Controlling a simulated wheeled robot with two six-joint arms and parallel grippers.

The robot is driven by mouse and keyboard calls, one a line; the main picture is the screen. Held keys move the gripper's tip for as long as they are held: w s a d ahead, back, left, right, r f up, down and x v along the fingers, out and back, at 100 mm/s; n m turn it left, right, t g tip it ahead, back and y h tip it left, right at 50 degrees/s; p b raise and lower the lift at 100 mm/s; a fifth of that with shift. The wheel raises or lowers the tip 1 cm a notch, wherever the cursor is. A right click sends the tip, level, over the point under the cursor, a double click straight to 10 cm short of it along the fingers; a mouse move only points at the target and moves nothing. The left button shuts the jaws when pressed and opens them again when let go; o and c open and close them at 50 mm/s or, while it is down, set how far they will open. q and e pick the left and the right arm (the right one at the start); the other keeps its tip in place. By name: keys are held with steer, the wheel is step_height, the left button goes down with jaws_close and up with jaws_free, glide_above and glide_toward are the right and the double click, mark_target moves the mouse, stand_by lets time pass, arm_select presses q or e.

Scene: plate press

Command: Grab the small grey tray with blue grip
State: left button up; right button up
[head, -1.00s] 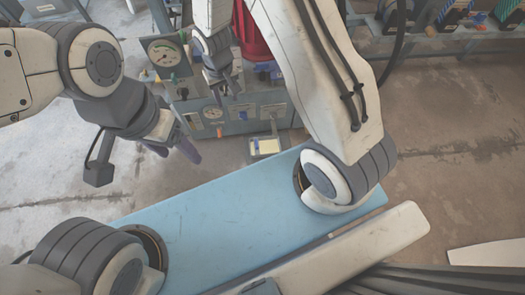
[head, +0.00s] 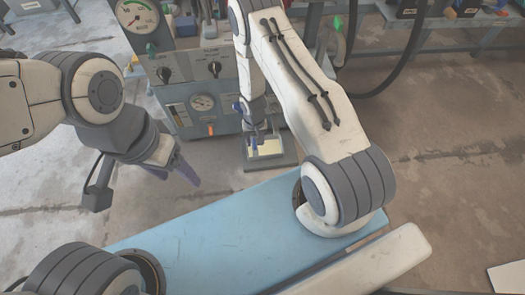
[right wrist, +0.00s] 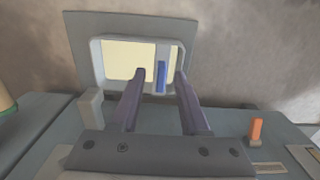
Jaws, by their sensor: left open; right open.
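The small grey tray (head: 282,146) has a pale yellow inside and sits on a grey ledge at the front of the machine. In the right wrist view the tray (right wrist: 96,60) shows its grey rim, with the upright blue grip (right wrist: 161,77) on its near side. My right gripper (right wrist: 161,72) is open and empty. Its fingertips appear on either side of the blue grip; I cannot tell how far apart in depth they are. In the head view my right gripper (head: 252,138) partly hides the tray. My left gripper (head: 174,172) is open and empty, left of the ledge.
The grey machine (head: 205,85) with gauges and knobs stands behind and left of the tray. An orange lever (right wrist: 256,130) rises right of my right gripper. A black hose (head: 410,55) hangs at the right.

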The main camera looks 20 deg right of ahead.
mark_target(255, 150)
steer(key=shift+a+f+b, duration=0.15)
steer(key=shift+f+b, duration=3.1)
steer(key=shift+f, duration=0.35)
steer(key=shift+r, duration=0.1)
jaws_close()
